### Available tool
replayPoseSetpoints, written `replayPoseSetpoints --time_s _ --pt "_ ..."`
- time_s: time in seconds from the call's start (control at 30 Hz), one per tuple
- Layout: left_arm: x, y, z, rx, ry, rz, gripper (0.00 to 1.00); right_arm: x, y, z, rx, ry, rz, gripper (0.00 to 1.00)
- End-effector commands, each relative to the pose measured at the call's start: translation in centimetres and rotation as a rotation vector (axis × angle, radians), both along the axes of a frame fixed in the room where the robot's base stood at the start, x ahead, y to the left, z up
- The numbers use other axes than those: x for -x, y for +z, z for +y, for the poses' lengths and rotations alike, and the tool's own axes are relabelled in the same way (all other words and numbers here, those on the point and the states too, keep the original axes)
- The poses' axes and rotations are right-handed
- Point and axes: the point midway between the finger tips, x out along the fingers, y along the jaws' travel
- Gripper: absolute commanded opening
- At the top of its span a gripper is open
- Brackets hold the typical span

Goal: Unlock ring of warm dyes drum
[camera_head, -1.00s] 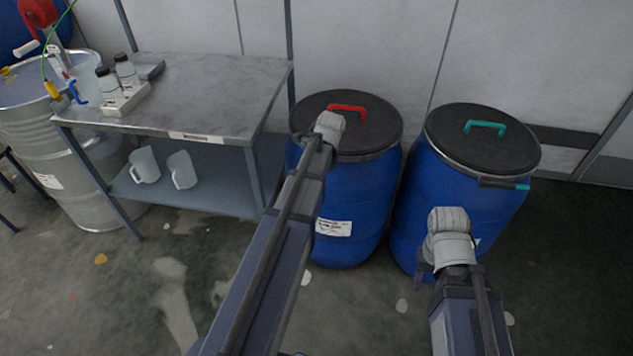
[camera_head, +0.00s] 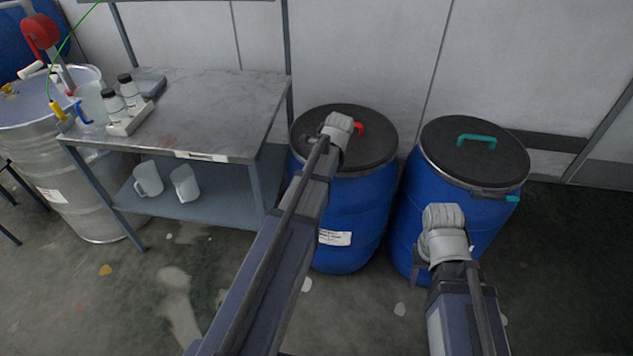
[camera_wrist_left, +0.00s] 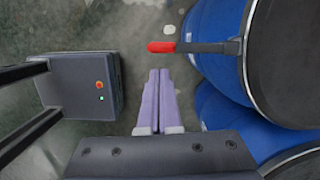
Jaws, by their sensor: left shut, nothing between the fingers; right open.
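The blue drum (camera_head: 350,225) with the red lid handle (camera_head: 360,128) stands at centre in the head view. The left wrist view shows a drum's black lid (camera_wrist_left: 290,60), its ring (camera_wrist_left: 243,70) and a dark lever with a red tip (camera_wrist_left: 162,47) sticking outward from that ring. My left gripper (camera_wrist_left: 160,72) is shut and empty, its fingertips just short of the red tip, apparently not touching. In the head view its fingers are hidden behind my left wrist. My right gripper (camera_head: 416,264) is open, in front of the second drum and partly hidden by its wrist.
The second blue drum (camera_head: 470,212) has a teal handle and a teal-tipped lever (camera_head: 511,199). A metal bench (camera_head: 215,100) with bottles and jugs stands left, beside a steel drum (camera_head: 85,205). The wall is close behind; floor in front is open.

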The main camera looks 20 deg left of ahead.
Motion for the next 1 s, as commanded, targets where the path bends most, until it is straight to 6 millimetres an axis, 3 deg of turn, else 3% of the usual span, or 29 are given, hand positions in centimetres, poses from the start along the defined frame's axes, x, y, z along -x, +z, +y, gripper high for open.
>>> replayPoseSetpoints --time_s 0.03,0.17,0.77,0.87,1.0 --pt "0.0 1.3 -0.3 0.0 -0.001 0.0 0.0 0.0 1.3 0.0 0.0 0.0 0.0 0.5" --pt "0.0 2.1 -0.9 0.0 0.0 0.0 0.0 0.0 2.1 0.0 0.0 0.0 0.0 0.5" --pt "0.0 2.0 -1.1 0.0 0.005 -0.001 0.0 0.0 2.0 0.0 0.0 0.0 0.0 0.5" --pt "0.8 2.0 -2.5 0.004 0.05 -0.011 0.0 0.0 2.0 0.0 0.0 0.0 0.0 0.5" --pt "3.7 2.0 -7.4 0.015 0.23 -0.046 0.0 0.0 2.0 0.0 0.0 0.0 0.0 0.5"
